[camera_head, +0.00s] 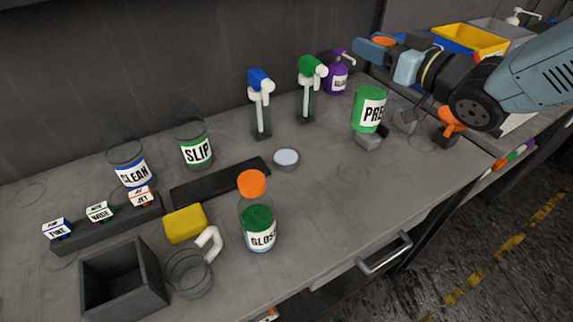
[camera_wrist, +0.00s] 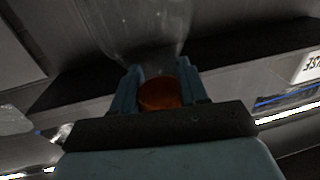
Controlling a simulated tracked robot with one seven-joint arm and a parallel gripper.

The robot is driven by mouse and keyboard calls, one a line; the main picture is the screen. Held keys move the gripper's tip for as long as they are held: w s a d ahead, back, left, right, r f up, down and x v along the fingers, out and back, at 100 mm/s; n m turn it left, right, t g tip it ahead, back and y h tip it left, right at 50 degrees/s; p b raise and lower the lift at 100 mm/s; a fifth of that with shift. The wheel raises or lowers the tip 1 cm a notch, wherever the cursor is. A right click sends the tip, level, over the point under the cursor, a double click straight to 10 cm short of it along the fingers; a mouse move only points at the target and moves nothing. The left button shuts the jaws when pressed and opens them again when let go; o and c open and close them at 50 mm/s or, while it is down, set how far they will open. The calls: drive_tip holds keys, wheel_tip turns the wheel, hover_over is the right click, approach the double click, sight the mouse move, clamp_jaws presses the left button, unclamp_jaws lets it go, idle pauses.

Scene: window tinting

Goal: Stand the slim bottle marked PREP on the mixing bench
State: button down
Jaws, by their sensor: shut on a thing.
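The PREP bottle (camera_head: 368,110) shows a green lower part with a white label reading "PRE", its last letter out of sight. Its upper part looks clear. My gripper (camera_head: 389,58), at the upper right, is shut on an orange cap above the green part. In the wrist view my gripper (camera_wrist: 163,93) has the orange cap (camera_wrist: 163,95) between its fingers, with clear bottle body beyond. The bottle is nearly upright over the right part of the grey bench (camera_head: 330,195). I cannot tell whether its base touches anything.
Small grey blocks (camera_head: 369,143) sit just below the bottle. Blue (camera_head: 261,100), green (camera_head: 307,88) and purple (camera_head: 337,76) sprayers stand behind left. A GLOSS bottle (camera_head: 258,225) stands mid-bench beside a yellow sponge (camera_head: 185,223). Bench near a faint ring (camera_head: 352,172) is clear.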

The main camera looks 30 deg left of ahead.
drive_tip(key=s+a+g, duration=0.2)
drive_tip(key=s, duration=0.3)
drive_tip(key=w+a+f, duration=0.3)
drive_tip(key=w+f, duration=0.3)
drive_tip(key=w+a+f, duration=0.4)
drive_tip(key=w+f, duration=0.2)
drive_tip(key=f, duration=0.1)
drive_tip(key=shift+w+n+t, duration=0.35)
drive_tip(key=shift+n+t, duration=0.05)
drive_tip(key=shift+f, duration=0.1)
drive_tip(key=c, duration=0.6)
unclamp_jaws()
drive_tip(key=shift+d, duration=0.15)
drive_tip(key=v, duration=1.1)
drive_tip(key=shift+d, duration=0.4)
